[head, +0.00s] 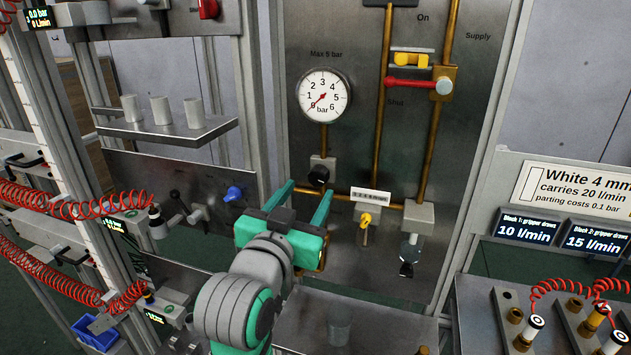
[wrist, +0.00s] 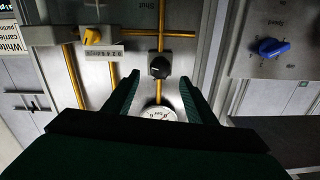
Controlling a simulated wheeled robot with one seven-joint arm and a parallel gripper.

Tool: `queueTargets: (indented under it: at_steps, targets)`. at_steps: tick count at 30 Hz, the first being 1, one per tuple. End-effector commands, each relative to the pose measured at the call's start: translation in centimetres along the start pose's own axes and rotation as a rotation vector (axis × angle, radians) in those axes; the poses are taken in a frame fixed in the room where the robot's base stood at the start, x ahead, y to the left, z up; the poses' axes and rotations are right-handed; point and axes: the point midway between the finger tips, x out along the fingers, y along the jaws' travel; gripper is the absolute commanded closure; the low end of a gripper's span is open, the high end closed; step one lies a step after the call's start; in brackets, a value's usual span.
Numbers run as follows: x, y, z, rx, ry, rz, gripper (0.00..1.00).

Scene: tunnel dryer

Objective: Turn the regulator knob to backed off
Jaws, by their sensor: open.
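A round black knob (head: 318,175) sits on a small grey block under the pressure gauge (head: 323,96); I take it as the regulator knob. No position mark on it is readable. In the wrist view the black knob (wrist: 160,67) lies ahead of and between the fingertips. The gauge's red needle points to the low end, near 0 bar. My gripper (head: 307,189) is open and empty, its two green fingers pointing at the panel, just below the knob in the head view. Its fingers also show in the wrist view (wrist: 159,79). No contact with the knob is visible.
Brass pipes run over the panel. A yellow knob (head: 366,219) is right of my gripper, a blue knob (head: 234,193) left. A red lever (head: 407,83) lies sideways at the upper right. A shelf (head: 170,132) with white cups juts out at left.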

Motion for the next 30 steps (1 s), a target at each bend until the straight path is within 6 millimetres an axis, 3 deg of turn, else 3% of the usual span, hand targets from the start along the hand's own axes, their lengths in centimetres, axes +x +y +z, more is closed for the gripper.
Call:
queueTargets:
  at_steps: [9, 15, 23, 24, 29, 30]
  targets:
    - [5.0, 0.0, 0.0, -0.001, -0.001, 0.001, 0.49]
    - [6.2, 0.0, 0.0, 0.0, 0.0, 0.0, 0.49]
    - [6.3, 0.0, 0.0, 0.0, 0.001, 0.0, 0.49]
    - [6.3, 0.0, 0.0, 0.0, 0.001, 0.0, 0.51]
    - [6.3, 0.0, 0.0, 0.0, 0.0, -0.001, 0.9]
    - [6.3, 0.0, 0.0, 0.0, 0.0, -0.001, 0.9]
